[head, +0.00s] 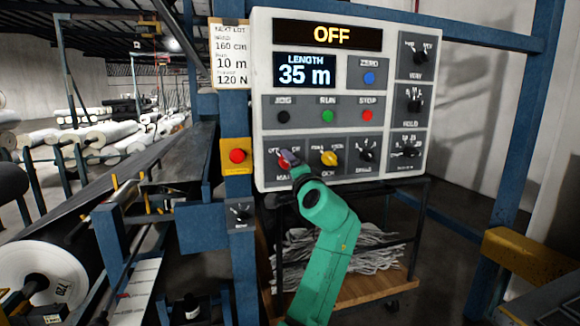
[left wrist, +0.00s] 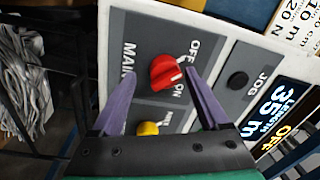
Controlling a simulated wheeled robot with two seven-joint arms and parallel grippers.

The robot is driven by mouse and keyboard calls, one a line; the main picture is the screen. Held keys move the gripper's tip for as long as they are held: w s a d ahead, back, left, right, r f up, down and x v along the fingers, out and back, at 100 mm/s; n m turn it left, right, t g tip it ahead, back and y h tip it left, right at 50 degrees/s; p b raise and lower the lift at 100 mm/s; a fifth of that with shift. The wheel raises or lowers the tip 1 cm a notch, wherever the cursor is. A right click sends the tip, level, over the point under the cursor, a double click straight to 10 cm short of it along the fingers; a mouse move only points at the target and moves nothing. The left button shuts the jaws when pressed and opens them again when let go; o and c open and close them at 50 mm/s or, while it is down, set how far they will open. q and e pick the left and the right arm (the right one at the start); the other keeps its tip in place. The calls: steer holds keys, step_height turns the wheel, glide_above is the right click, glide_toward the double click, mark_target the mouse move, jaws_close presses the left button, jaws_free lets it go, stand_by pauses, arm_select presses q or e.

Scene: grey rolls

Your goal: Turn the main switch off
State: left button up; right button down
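The main switch is a red rotary knob (left wrist: 166,73) on the grey control panel, beside the words OFF and ON in the left wrist view. Its pale mark appears to lie toward the ON side. In the head view the knob (head: 283,162) is partly hidden by my left gripper (head: 293,161) at the panel's lower left. In the left wrist view the left gripper (left wrist: 162,76) is open, its two purple fingers apart on either side of the knob. No contact is visible. The top display (head: 331,35) reads OFF. My right gripper is not in view.
A yellow knob (head: 329,158) sits close to the right of the main switch. A red button on a yellow box (head: 237,156) is to the left. Black dials (head: 414,100) line the panel's right side. A shelf (head: 375,285) with grey material stands below.

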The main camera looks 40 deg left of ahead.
arm_select(q)
steer(key=shift+r, duration=0.2)
steer(key=b+v, duration=0.3)
steer(key=v, duration=1.1)
steer(key=shift+d+f, duration=0.15)
steer(key=shift+d, duration=0.05)
steer(key=shift+s, duration=0.1)
